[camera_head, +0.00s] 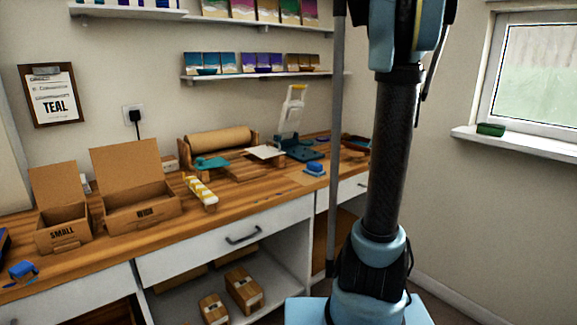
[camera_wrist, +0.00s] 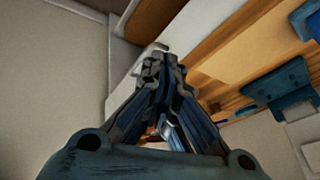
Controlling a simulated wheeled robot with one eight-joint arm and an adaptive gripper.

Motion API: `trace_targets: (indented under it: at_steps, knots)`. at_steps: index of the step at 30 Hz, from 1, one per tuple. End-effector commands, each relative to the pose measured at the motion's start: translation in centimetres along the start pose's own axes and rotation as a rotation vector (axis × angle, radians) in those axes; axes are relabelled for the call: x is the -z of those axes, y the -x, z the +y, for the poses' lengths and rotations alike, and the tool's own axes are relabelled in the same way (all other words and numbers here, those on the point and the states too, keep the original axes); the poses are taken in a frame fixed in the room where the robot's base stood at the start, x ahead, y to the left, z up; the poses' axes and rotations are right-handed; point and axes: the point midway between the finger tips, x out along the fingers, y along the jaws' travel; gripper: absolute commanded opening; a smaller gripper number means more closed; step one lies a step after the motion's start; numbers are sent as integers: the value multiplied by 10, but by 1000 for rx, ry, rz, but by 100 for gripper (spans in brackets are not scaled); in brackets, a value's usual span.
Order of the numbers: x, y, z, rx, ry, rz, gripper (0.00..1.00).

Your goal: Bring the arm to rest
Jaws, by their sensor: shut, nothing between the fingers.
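My gripper (camera_wrist: 160,72) shows in the wrist view with its fingers together, shut and empty. It is up in the air, apart from the counter, whose wooden top shows at the right of that view. In the head view my arm stands upright at the right of the picture, in front of the counter's right end. My gripper is outside the head view.
A wooden counter (camera_head: 115,252) runs along the wall. It bears two open cardboard boxes, SMALL (camera_head: 62,236) and WISH (camera_head: 142,211), a paper roll (camera_head: 218,139) and a teal press (camera_head: 298,150). A window sill (camera_head: 540,147) is at the right.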

Motion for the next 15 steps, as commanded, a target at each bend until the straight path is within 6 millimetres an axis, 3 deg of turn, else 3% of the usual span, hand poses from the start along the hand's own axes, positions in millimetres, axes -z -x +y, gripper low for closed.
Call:
trace_targets:
  at_steps: [6, 15]
  knots:
    - [-70, 27, -17, -18, 94, -53, 0]
    - [-163, 54, -21, -44, 219, -121, 0]
